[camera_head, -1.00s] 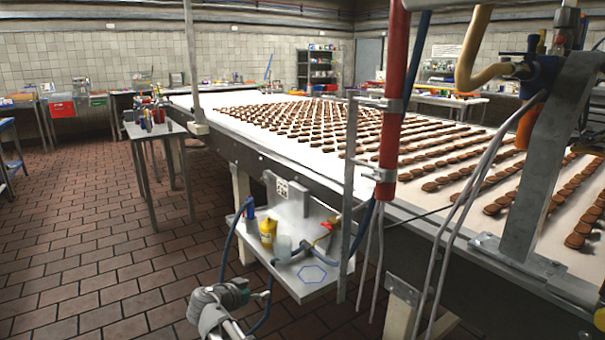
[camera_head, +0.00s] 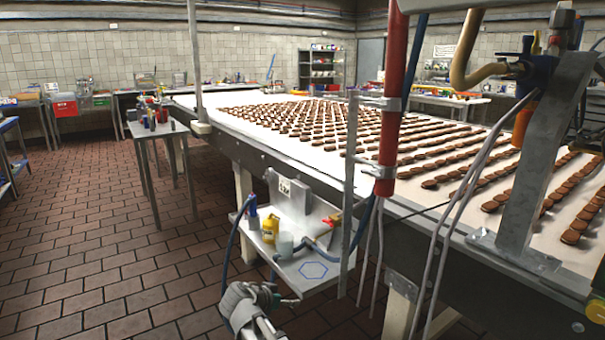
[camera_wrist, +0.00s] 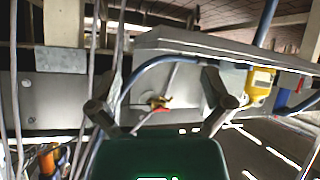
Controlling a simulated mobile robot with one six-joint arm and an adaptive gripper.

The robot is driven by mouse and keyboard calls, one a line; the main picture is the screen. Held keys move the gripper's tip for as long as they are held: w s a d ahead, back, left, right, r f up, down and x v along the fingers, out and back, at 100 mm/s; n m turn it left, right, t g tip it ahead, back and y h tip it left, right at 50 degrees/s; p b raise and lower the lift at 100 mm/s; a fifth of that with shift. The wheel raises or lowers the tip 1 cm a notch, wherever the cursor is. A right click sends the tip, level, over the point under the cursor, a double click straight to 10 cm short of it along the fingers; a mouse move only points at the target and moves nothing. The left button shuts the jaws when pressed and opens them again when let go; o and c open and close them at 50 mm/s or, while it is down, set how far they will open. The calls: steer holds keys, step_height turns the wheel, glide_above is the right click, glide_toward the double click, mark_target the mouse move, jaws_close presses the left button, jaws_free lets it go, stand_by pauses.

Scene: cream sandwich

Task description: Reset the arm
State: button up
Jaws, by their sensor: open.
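My gripper (camera_head: 284,294) is low in the bottom middle of the head view, in front of and below the small metal shelf (camera_head: 328,284) on the side of the conveyor. In the wrist view, my gripper (camera_wrist: 160,82) has its two fingers spread apart, with nothing held between them. A brass and red valve (camera_wrist: 158,102) shows beyond the gap between the fingers. The arm behind the gripper is mostly outside the head view.
The conveyor (camera_head: 240,100) carries many brown biscuits. A metal table (camera_head: 155,132) stands left, with open brick floor (camera_head: 80,230).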

steer(key=s+d+f+n+g+y, duration=0.35)
steer(key=s+d, duration=0.45)
steer(key=d, duration=0.3)
steer(key=s+d+f+n+g+y, duration=0.3)
steer(key=s+d+f+g+y, duration=0.15)
steer(key=s+d, duration=0.5)
step_height(320, 180, up, 32)
steer(key=w+d+p, duration=0.1)
steer(key=p, duration=3.1)
steer(key=shift+w+d+f, duration=0.15)
steer(key=shift+w+f, duration=0.05)
steer(key=shift+w, duration=0.1)
steer(key=shift+m, duration=0.25)
